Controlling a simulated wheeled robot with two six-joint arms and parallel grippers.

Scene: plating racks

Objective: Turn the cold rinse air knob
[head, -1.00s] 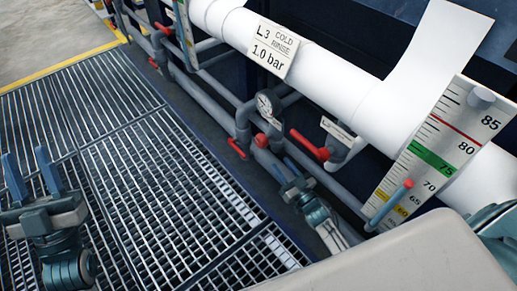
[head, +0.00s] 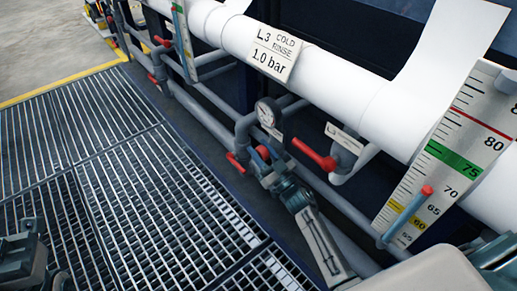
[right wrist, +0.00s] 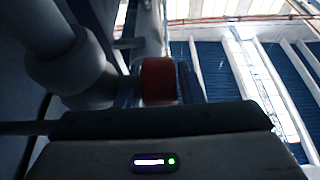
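The cold rinse sign (head: 273,52), reading L3 and 1.0 bar, hangs on the white pipe above a round gauge (head: 267,113). Below the gauge is the red air knob, largely hidden by my right gripper (head: 267,154) in the head view. In the right wrist view the red knob (right wrist: 158,80) sits between my two fingers, very close to both; firm contact cannot be made out. The fingers look as far apart as before. My left gripper (head: 25,245) is at the lower left edge, its fingers not clearly seen.
A red valve lever (head: 314,154) is just right of my right gripper, and another red handle (head: 236,162) is just left. A scale board (head: 448,160) with coloured bands stands at the right. Grey pipes run along the wall; the grating (head: 120,170) is clear.

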